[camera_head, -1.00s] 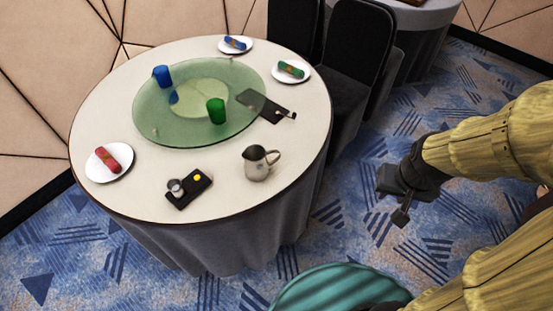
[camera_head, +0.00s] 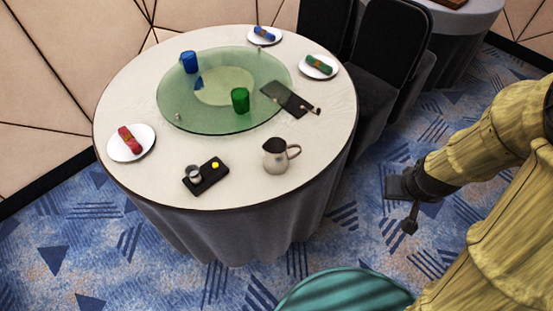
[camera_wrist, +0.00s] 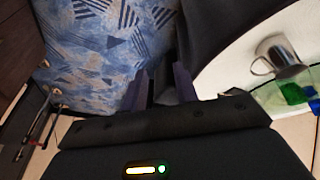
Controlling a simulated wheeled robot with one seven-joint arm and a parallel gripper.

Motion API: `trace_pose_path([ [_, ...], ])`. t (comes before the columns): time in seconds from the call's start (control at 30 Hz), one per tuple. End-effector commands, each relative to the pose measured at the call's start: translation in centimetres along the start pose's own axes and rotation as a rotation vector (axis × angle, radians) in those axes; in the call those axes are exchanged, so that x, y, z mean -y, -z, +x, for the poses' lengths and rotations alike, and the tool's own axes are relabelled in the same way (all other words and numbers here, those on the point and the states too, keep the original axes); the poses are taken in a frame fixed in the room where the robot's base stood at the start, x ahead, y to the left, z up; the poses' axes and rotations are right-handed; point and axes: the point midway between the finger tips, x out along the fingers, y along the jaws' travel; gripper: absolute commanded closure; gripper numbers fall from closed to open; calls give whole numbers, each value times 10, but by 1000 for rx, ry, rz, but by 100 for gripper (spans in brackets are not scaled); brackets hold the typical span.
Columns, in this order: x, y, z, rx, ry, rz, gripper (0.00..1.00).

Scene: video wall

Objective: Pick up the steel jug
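The steel jug (camera_head: 275,158) stands upright near the front right edge of the round table, its handle pointing right. In the wrist view the jug (camera_wrist: 284,54) shows at the right, tilted by the camera's roll, with its handle to the left. My gripper (camera_head: 404,207) is off the table's right side, over the carpet and well apart from the jug. In the wrist view my gripper (camera_wrist: 160,88) has its two fingers spread, with nothing between them.
The white table (camera_head: 225,200) also bears a green glass turntable (camera_head: 180,118), a green cup (camera_head: 240,100), a blue cup (camera_head: 189,62), a black tray (camera_head: 207,180) and plates with rolled napkins. Dark chairs (camera_head: 385,50) stand behind right. A teal round seat (camera_head: 345,290) is in front.

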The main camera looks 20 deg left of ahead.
Motion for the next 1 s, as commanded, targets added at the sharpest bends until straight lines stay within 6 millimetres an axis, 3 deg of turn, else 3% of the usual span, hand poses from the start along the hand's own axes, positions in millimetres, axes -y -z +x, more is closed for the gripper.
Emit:
trace_pose_path([
  [0.03, 8, 0, 25, -9, -12, -71, 70],
  [0.2, 21, 8, 81, -74, -98, -311, 70],
  [0.5, 35, 14, 158, -177, -364, -827, 70],
  [0.77, 55, 25, 191, -274, -692, -1365, 70],
  [1.0, 99, 35, 196, -398, -1082, -1903, 70],
])
